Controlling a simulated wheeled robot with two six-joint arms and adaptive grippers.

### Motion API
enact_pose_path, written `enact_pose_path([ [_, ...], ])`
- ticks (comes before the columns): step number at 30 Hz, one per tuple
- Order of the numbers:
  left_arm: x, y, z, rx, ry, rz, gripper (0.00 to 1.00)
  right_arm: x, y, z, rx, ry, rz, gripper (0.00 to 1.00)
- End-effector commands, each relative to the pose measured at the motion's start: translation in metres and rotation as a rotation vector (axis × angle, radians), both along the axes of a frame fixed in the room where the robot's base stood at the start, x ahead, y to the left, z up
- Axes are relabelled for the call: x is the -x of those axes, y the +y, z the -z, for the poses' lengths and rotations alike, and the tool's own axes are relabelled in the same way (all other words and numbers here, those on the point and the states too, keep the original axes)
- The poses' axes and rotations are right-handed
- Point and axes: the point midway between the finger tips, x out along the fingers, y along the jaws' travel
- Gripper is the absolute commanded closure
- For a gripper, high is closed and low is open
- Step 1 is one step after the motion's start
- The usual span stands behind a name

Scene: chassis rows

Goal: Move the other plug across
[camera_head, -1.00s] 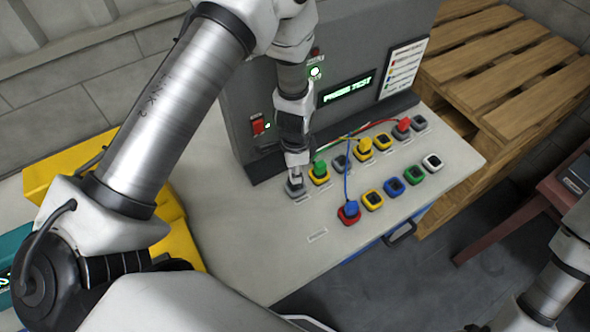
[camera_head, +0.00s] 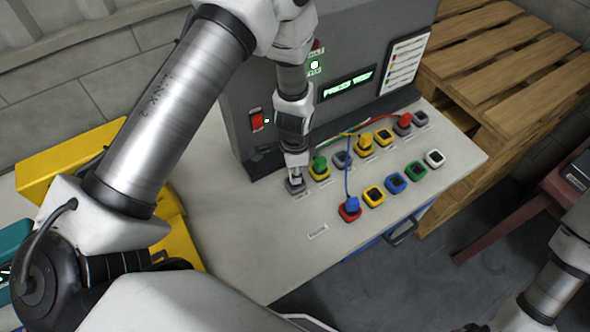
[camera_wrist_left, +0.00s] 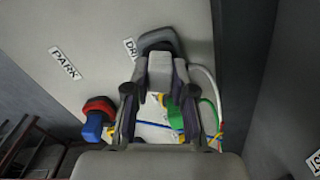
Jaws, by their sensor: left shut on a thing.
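My left gripper (camera_head: 296,170) points down at the grey socket (camera_head: 295,188) at the left end of the back row. It is shut on a pale plug (camera_wrist_left: 161,76), mostly hidden between the fingers; I cannot tell how deep it sits in the socket. A white cable (camera_wrist_left: 212,85) runs beside the gripper in the left wrist view. A green plug (camera_head: 319,163) sits in the adjacent yellow-rimmed socket. A yellow plug (camera_head: 366,143) and a red plug (camera_head: 405,119) are further right in that row. A blue plug (camera_head: 352,204) sits in the red socket of the front row.
Thin cables cross between the rows. The grey cabinet (camera_head: 240,95) with a lit display stands behind. The bench top (camera_head: 235,235) is clear at front left.

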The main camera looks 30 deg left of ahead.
Motion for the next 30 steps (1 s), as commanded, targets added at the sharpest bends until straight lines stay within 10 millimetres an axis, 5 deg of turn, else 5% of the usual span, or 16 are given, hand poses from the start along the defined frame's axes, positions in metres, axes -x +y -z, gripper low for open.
enact_pose_path([
  [4, 0.000, 0.000, 0.005, 0.000, 0.000, 0.000, 1.00, 0.000, 0.000, 0.004, 0.000, 0.000, 0.000, 0.60],
  [5, 0.000, 0.000, 0.004, 0.000, 0.000, 0.000, 0.69, 0.000, 0.000, 0.003, 0.000, 0.000, 0.000, 0.60],
  [7, 0.000, 0.000, 0.003, 0.000, 0.000, 0.000, 0.47, 0.000, 0.000, 0.003, 0.000, 0.000, 0.000, 0.60],
  [19, 0.000, 0.000, -0.006, 0.000, 0.000, 0.001, 0.47, 0.000, 0.000, 0.002, 0.000, 0.000, 0.000, 0.60],
  [30, -0.001, 0.000, -0.093, 0.000, -0.004, 0.000, 0.47, 0.000, 0.000, 0.003, 0.000, 0.000, 0.000, 0.60],
])
